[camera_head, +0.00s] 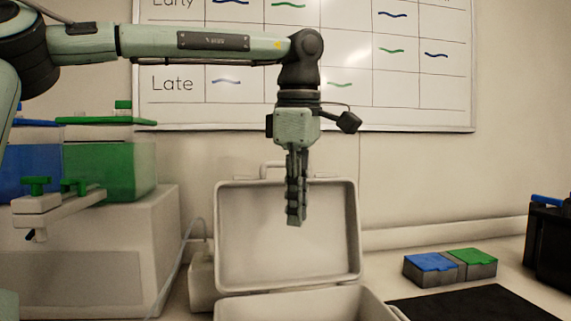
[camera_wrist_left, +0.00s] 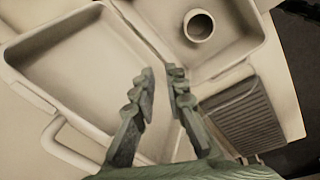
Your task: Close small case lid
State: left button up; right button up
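The small beige case stands open, its lid (camera_head: 287,238) raised roughly upright behind its base (camera_head: 310,303). In the left wrist view the lid's hollow inside (camera_wrist_left: 75,65) is at left and the base (camera_wrist_left: 240,40) is at upper right. A handle (camera_wrist_left: 75,150) shows at the lid's lower-left edge. My left gripper (camera_head: 294,222) points down in front of the lid in the head view. Its fingers (camera_wrist_left: 162,75) are partly apart, with nothing between them; I cannot tell whether they touch the lid. My right gripper is out of view.
A round cup-like part (camera_wrist_left: 198,25) sits inside the base, and a dark ridged part (camera_wrist_left: 245,115) lies nearby. Blue and green boxes (camera_head: 450,266) and a black mat (camera_head: 480,304) lie to the right. A bench unit with a green container (camera_head: 115,170) stands left.

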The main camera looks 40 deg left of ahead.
pick_arm(q)
jog(key=w+a+r+m, duration=0.2)
jog(key=r, duration=0.2)
jog(key=w+a+r+m+p, duration=0.1)
jog(key=w+a+r+m, duration=0.1)
jog(key=w+r, duration=0.1)
jog(key=w+a+r+m+t+y, duration=0.1)
jog(key=w+a+r+m, duration=0.1)
jog(key=r, duration=0.2)
jog(key=shift+w+r+m, duration=0.3)
grip_shut()
jog(key=w+a+r+m+p, duration=0.2)
jog(key=w+a+r+m, duration=0.1)
jog(key=a+r+m, duration=0.2)
notch_tip(320, 180, down, 9)
jog(key=s, duration=0.1)
jog(key=shift+s+d+m, duration=0.2)
jog(key=shift+d+m, duration=0.05)
jog(key=shift+m, duration=0.05)
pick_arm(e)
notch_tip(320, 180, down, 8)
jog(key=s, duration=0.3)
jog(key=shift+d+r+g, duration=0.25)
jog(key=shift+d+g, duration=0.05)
pick_arm(q)
jog(key=shift+s+b, duration=0.15)
jog(key=shift+b, duration=0.2)
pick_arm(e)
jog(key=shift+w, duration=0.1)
